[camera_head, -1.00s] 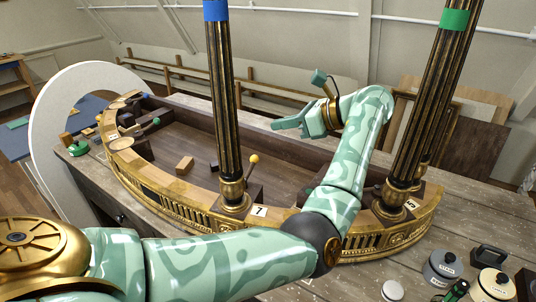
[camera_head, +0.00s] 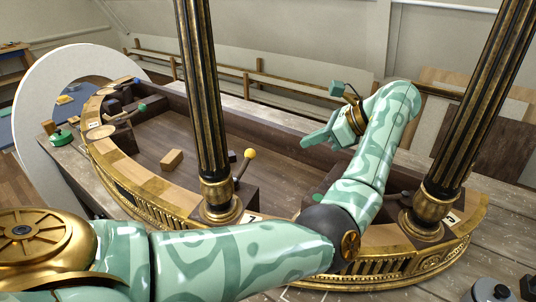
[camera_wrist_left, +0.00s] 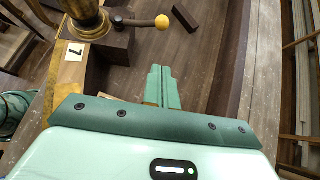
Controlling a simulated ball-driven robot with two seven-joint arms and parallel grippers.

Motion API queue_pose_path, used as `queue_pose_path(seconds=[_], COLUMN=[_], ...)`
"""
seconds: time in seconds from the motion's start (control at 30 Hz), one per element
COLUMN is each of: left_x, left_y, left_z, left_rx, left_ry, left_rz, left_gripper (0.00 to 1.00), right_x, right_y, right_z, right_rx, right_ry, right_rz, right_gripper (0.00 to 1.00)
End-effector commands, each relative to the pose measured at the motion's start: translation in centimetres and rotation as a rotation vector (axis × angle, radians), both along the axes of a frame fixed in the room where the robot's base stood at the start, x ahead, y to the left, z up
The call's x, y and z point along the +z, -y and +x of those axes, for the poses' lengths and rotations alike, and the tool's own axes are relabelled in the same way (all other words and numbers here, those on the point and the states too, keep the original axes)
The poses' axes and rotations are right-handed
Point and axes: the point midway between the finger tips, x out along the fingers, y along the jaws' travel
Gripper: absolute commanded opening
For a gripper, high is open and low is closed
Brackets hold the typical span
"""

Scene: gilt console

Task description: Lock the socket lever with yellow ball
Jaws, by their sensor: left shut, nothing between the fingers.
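The lever with the yellow ball (camera_head: 249,154) stands beside the base of the near dark fluted column (camera_head: 207,110), its rod tilted up in the head view. In the left wrist view the yellow ball (camera_wrist_left: 162,22) ends a dark rod over a dark block (camera_wrist_left: 112,42), next to the gold column base and a label reading 7 (camera_wrist_left: 74,52). My left gripper (camera_head: 318,139) is shut and empty, over the console floor to the right of the lever and apart from it. Its green fingers (camera_wrist_left: 163,85) point toward the ball's side in the left wrist view. My right gripper is not in view.
A second column (camera_head: 480,110) stands on the right. A lever with a green ball (camera_head: 142,107) is at the far left. A wooden block (camera_head: 172,160) lies on the console floor (camera_head: 190,137). A gilt curved rim (camera_head: 140,198) runs along the front.

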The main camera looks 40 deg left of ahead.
Motion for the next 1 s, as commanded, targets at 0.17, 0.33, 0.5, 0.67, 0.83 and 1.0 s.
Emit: queue_pose_path(seconds=[0.17,0.33,0.5,0.67,0.83,1.0], left_x=[0.2,-0.1,-1.6,-3.8,-6.0,-6.4], left_y=[0.0,-0.4,-2.1,-4.8,-7.5,-9.8], left_z=[0.0,-0.1,-0.7,-1.6,-2.4,-3.2], left_rx=[0.000,0.001,0.003,0.004,0.002,0.001], left_ry=[0.001,0.000,0.000,-0.002,-0.002,0.002], left_rz=[0.000,0.001,0.003,0.005,0.005,0.005], left_gripper=[0.00,0.00,0.00,0.00,0.00,0.00], right_x=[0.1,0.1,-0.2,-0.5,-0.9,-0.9], right_y=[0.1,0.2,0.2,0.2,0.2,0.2], right_z=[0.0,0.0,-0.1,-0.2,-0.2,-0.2], right_rx=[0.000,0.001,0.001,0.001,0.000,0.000], right_ry=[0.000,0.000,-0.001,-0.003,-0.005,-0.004], right_rz=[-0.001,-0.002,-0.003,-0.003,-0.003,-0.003], right_gripper=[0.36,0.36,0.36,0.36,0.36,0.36])
